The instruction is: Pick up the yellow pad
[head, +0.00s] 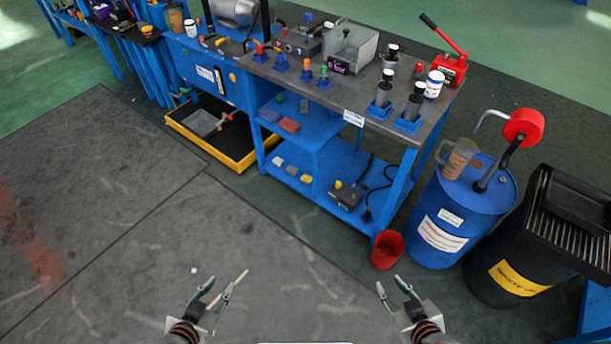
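The yellow pad (306,179) is a small block on the bottom shelf (335,215) of the blue workbench. My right gripper (392,286) is open and empty, over the floor at the lower right. Both grippers are well apart from the pad.
A middle shelf with red and blue pads (289,125) is above. A grey device (345,197) with a black cable sits right of the yellow pad. A red bucket (387,251) and a blue drum (462,205) stand at the right. The floor before the bench is mostly clear.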

